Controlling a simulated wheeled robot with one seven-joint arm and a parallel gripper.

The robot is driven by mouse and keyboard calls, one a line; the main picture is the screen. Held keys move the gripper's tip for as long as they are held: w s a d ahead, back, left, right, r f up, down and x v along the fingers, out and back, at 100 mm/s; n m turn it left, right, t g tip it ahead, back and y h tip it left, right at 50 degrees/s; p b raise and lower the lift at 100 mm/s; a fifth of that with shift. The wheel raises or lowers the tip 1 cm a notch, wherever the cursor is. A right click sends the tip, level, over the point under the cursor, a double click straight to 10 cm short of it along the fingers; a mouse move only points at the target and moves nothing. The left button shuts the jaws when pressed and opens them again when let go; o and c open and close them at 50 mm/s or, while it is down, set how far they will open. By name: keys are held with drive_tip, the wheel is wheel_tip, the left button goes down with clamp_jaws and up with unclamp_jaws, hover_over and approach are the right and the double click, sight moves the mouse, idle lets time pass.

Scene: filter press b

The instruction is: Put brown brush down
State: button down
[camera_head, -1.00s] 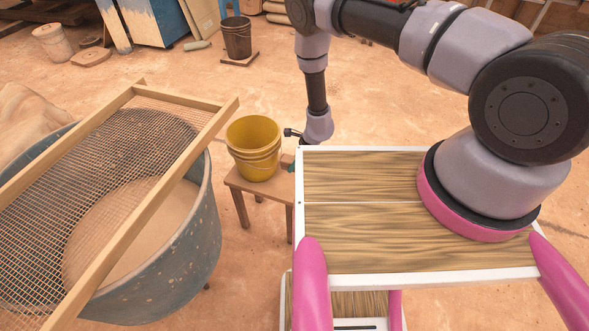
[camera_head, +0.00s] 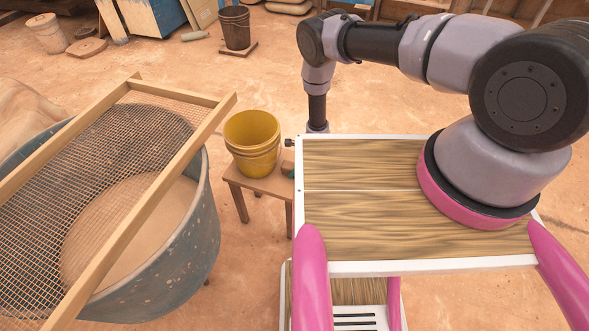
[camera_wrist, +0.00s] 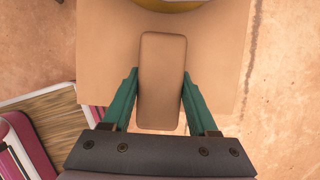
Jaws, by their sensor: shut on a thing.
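The brown brush (camera_wrist: 162,50) shows in the wrist view as a plain oblong block seen from above. My gripper (camera_wrist: 160,90) has its green fingers on the block's two long sides, shut on it. Below the brush is the wooden stool (camera_wrist: 220,50). I cannot tell whether the brush touches the stool top. In the head view, the stool (camera_head: 262,183) carries a yellow bucket (camera_head: 252,140). A small brown piece of the brush (camera_head: 287,166) shows at the stool's right side. My robot's deck hides most of my gripper there.
The yellow bucket's rim (camera_wrist: 168,6) lies just beyond the brush in the wrist view. A large grey tub (camera_head: 185,240) with a wood-framed mesh sieve (camera_head: 150,190) on it stands left of the stool. A dark bucket (camera_head: 236,28) stands farther back. Open dirt floor lies behind the stool.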

drive_tip(key=shift+c, duration=0.9)
unclamp_jaws()
drive_tip(key=shift+f, duration=0.1)
